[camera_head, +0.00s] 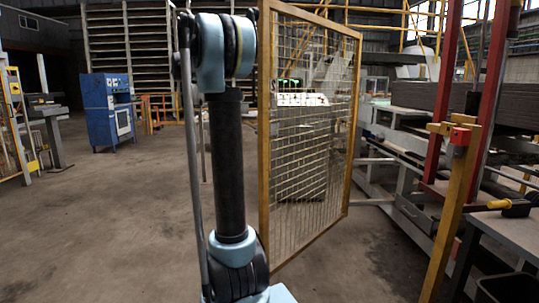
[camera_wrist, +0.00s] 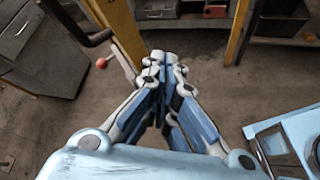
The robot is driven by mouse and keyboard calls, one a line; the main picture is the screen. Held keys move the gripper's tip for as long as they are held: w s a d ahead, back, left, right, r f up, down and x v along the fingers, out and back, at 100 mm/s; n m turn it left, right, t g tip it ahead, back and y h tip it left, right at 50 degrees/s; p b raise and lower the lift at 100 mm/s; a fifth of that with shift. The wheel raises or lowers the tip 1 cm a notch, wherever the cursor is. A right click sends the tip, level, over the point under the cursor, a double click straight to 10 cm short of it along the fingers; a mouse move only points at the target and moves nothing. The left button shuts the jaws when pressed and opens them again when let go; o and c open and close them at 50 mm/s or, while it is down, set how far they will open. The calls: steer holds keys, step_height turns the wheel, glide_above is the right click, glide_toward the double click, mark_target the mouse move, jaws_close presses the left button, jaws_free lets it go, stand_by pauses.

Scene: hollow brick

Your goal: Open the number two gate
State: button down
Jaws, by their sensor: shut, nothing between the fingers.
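A yellow-framed wire-mesh gate (camera_head: 308,130) stands just right of my arm in the head view. It is angled away from me, with a gap between its far edge and the yellow post (camera_head: 448,215) with a red block on top. No gate number is readable. In the wrist view, my gripper (camera_wrist: 160,58) is shut and empty, its fingertips together. A lever with a red ball knob (camera_wrist: 101,63) lies left of the fingertips, apart from them, beside a yellow upright (camera_wrist: 130,35). My gripper is hidden in the head view.
A blue cabinet (camera_head: 105,110) stands at the back left. A grey table (camera_head: 510,235) and red-framed machinery (camera_head: 437,95) crowd the right. The concrete floor (camera_head: 110,215) to the left is clear. Grey drawers (camera_wrist: 45,50) stand at the wrist view's left.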

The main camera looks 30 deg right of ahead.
steer(key=s+a+f+m+t+y, duration=0.1)
steer(key=s+a+f+m+y, duration=0.4)
steer(key=s+f, duration=0.55)
steer(key=s+a+f+m+t+y, duration=0.1)
steer(key=s+a+f+y, duration=0.2)
steer(key=s+a+f, duration=0.7)
steer(key=s+a+f+m+t+y, duration=0.1)
steer(key=s+a+f+m+y, duration=0.3)
steer(key=s+f, duration=0.7)
steer(key=w+d+r+n+t+y, duration=0.15)
steer(key=w+d+r, duration=0.25)
steer(key=w+d, duration=0.4)
steer(key=w+d+r+t+y, duration=0.2)
steer(key=w+d+r, duration=0.2)
steer(key=w+d, duration=0.45)
steer(key=w+d+r+n+t, duration=0.1)
steer(key=d+r+t, duration=0.15)
steer(key=d, duration=0.85)
steer(key=w+d+r+t, duration=0.1)
steer(key=w+d+r, duration=0.15)
steer(key=d, duration=0.85)
glide_toward(265, 157)
steer(key=shift+x, duration=2.45)
